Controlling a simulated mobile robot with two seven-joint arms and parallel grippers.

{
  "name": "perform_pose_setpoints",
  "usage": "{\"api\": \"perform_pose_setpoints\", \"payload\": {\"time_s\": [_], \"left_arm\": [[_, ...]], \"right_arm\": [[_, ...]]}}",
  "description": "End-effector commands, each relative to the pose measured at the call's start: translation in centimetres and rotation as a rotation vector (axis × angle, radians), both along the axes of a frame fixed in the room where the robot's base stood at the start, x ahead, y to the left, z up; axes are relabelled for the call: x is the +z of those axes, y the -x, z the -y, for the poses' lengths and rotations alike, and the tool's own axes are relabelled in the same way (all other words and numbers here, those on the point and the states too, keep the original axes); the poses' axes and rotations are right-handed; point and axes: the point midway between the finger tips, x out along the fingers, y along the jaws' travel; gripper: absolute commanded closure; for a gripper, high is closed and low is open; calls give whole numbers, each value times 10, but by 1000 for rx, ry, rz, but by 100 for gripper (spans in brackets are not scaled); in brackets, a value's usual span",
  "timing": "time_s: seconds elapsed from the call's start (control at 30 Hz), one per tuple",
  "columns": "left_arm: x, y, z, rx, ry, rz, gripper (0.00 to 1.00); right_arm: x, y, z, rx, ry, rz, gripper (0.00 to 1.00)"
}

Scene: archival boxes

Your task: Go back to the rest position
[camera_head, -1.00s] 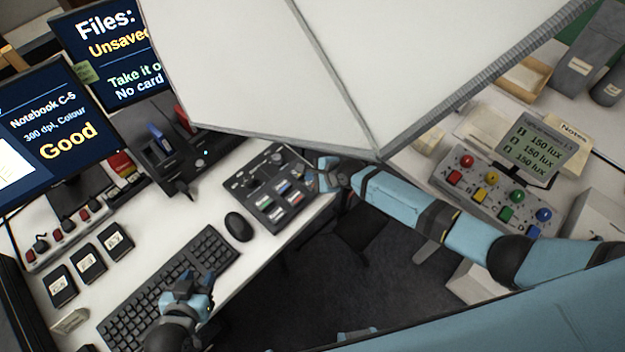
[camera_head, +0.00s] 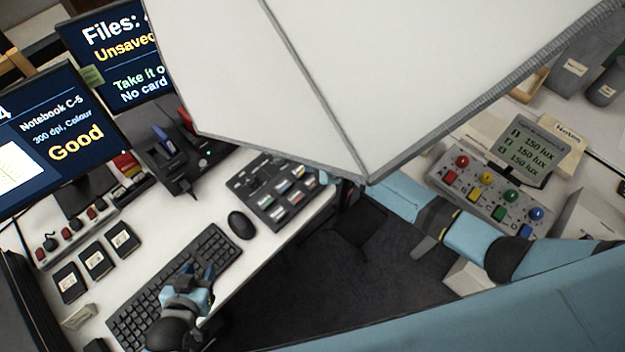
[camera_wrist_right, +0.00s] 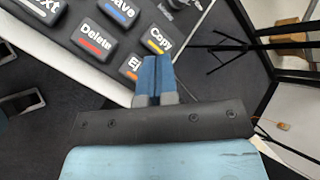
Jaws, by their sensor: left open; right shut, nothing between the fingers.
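My left gripper (camera_head: 203,274) is over the right part of the black keyboard (camera_head: 128,312), its fingers apart and empty. In the head view my right arm (camera_head: 470,236) reaches in from the right, and its gripper is hidden behind a large white panel. In the right wrist view my right gripper (camera_wrist_right: 155,62) has its blue fingertips together with nothing between them. It is by the edge of a dark key pad (camera_wrist_right: 120,40) with keys marked Save, Delete and Copy. I cannot tell whether it touches the pad.
The white panel (camera_head: 270,85) covers the top middle. A button box (camera_head: 485,190) with a small screen stands at right. Two monitors (camera_head: 60,135), a card reader (camera_head: 175,150), a mouse (camera_head: 240,226) and several small dark cards are at left. Dark floor with a stool (camera_head: 360,222) lies between the desks.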

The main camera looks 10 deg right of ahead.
Motion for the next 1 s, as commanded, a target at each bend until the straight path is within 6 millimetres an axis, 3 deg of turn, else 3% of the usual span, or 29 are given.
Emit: {"api": "perform_pose_setpoints", "payload": {"time_s": [0.4,0.53,0.67,0.77,0.87,1.0], "left_arm": [[0,0,0,0,0,0,57],[0,0,0,0,0,1,57],[0,0,-1,2,0,2,57],[0,-1,-2,7,1,3,57],[-2,-1,-3,13,2,0,57],[-4,0,-3,24,8,-3,57]], "right_arm": [[0,0,0,1,1,1,100],[-2,12,-4,40,22,37,100],[-4,49,-14,175,120,183,100],[-1,87,-15,318,264,360,100],[6,125,-8,458,452,537,100],[21,175,17,649,771,739,100]]}}
